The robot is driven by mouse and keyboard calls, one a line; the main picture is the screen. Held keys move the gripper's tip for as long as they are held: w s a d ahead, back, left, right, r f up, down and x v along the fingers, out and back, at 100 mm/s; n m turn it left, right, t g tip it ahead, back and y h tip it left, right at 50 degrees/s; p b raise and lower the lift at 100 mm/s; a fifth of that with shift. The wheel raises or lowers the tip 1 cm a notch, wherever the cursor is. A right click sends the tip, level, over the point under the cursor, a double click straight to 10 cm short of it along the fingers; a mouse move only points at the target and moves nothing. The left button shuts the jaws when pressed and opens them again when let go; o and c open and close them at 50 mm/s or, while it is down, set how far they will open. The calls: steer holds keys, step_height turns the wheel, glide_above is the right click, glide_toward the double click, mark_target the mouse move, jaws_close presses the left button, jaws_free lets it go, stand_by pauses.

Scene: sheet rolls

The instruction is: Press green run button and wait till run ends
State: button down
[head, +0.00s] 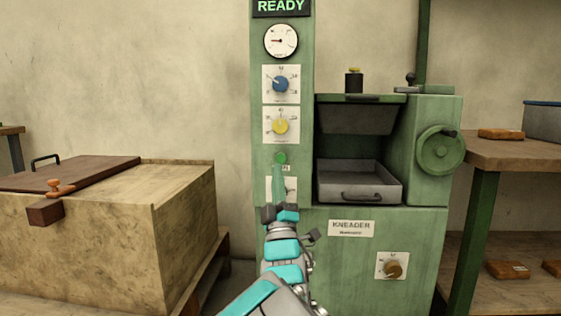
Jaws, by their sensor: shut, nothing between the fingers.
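The green kneader machine (350,270) stands in front of me, its display (281,6) reading READY. A small round green button (280,158) is on its left column, under the yellow knob; its label is mostly hidden. A narrow green upright piece shows just below the button, and I cannot tell what it belongs to. My gripper (280,212) is shut and empty, reaching up from below in front of the column, lower in the picture than the button. Contact with the panel cannot be told.
A blue knob (281,84), yellow knob (280,126) and gauge (281,40) are above the button. A metal tray (360,190) sits in the machine's opening, beside a handwheel (440,150). A wooden chest (180,235) stands left, a shelf (515,152) right.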

steer(key=shift+w, duration=0.1)
steer(key=p, duration=0.3)
glide_toward(280, 154)
steer(key=shift+s+r+x, duration=0.15)
steer(key=shift+x, duration=0.75)
steer(key=shift+s+r+x, duration=0.15)
steer(key=shift+x, duration=0.7)
steer(key=shift+s+r+x, duration=0.15)
steer(key=shift+x, duration=0.75)
steer(key=shift+w, duration=0.4)
steer(key=shift+w, duration=0.5)
stand_by(0.4)
steer(key=shift+s, duration=0.1)
steer(key=shift+s+b, duration=0.35)
steer(key=shift+s, duration=0.5)
